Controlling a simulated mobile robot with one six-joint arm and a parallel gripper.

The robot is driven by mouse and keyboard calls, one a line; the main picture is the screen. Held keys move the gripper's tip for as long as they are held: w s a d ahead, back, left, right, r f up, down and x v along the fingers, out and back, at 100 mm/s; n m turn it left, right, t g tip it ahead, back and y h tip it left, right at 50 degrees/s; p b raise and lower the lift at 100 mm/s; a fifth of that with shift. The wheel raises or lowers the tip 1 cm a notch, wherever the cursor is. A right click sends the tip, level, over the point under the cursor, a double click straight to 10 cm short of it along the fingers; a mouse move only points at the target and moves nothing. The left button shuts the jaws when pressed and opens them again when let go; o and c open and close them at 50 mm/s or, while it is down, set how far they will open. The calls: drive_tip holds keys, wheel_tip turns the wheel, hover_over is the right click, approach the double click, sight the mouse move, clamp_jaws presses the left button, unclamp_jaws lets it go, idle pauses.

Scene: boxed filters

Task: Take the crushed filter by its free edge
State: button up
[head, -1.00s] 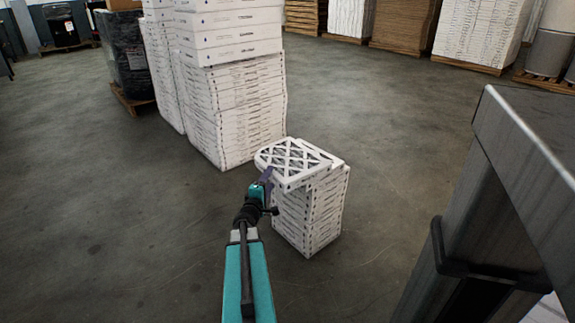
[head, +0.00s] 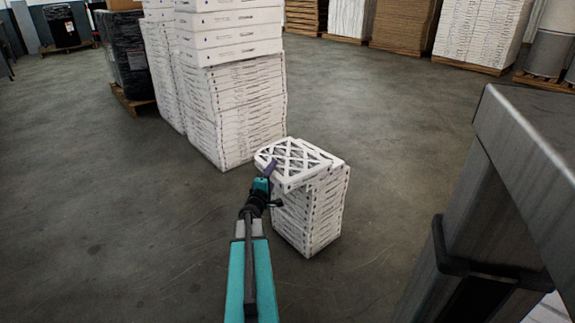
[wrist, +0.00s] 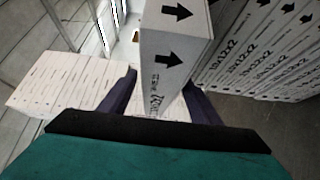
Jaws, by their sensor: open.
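The crushed filter (head: 298,157) lies on top of a short stack of filters in the head view, its lattice face up and its near left part jutting past the stack. My gripper (head: 270,169) is at its near left edge. In the wrist view a white edge with black arrows (wrist: 172,45), seemingly this filter's, reaches down between the two dark fingers of my open gripper (wrist: 160,100). There is a gap on both sides near the fingertips. I cannot tell whether either finger touches it.
The short stack of white boxed filters (head: 311,215) stands on the floor. A taller stack (head: 235,110) stands behind it to the left. A grey metal post structure (head: 480,200) fills the right side. Open floor (head: 120,220) lies to the left.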

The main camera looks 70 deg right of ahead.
sight(288, 162)
drive_tip(key=shift+d, duration=1.75)
drive_tip(key=shift+c, duration=0.4)
drive_tip(key=c, duration=1.1)
